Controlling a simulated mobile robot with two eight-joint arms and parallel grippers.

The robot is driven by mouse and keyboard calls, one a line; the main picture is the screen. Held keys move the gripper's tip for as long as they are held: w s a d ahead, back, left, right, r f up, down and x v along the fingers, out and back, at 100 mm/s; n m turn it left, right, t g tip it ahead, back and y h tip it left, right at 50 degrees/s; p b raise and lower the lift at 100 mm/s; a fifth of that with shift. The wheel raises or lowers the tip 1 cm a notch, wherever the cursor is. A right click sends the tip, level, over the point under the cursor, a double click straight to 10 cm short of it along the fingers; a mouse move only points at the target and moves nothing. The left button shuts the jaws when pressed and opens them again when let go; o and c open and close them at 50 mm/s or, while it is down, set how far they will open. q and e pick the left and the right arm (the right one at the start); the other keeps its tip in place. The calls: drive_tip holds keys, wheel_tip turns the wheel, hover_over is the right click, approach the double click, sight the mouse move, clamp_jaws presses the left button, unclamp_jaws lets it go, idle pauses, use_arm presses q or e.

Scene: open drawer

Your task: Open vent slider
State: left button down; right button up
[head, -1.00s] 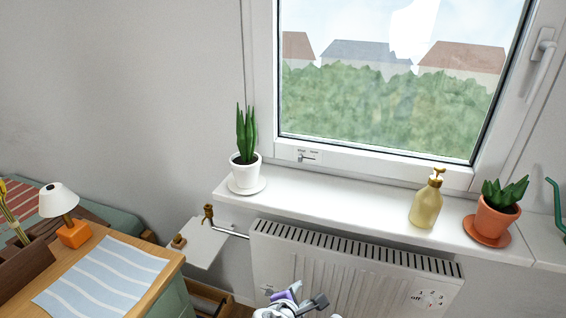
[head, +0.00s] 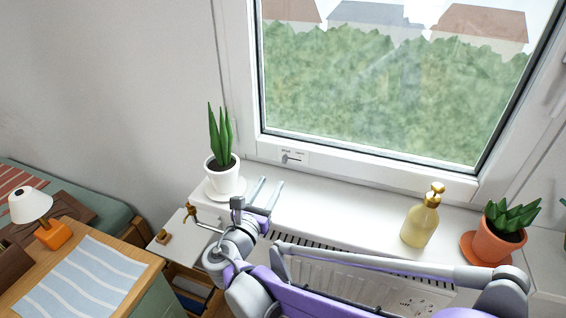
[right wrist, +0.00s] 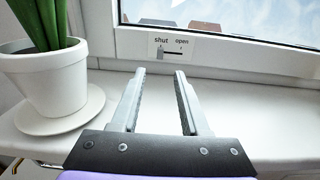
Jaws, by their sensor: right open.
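The vent slider (head: 286,158) is a small knob on a white plate at the bottom of the window frame. In the right wrist view the slider knob (right wrist: 160,54) sits at the left end of its slot, under the word "shut"; "open" is printed to the right. My right gripper (head: 265,187) is open and empty above the window sill, below and in front of the plate. In the right wrist view its two fingers (right wrist: 160,74) point toward the plate and are apart from it. My left gripper is not in view.
A potted plant (head: 221,174) on a white saucer stands just left of my right gripper. A gold soap dispenser (head: 420,222) and a terracotta pot (head: 500,240) stand further right on the sill (head: 340,195). A radiator (head: 350,283) is below.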

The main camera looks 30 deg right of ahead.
sight(283, 162)
drive_tip(key=x, duration=0.9)
drive_tip(key=shift+d, duration=0.15)
drive_tip(key=shift+c, duration=0.3)
clamp_jaws()
idle(0.8)
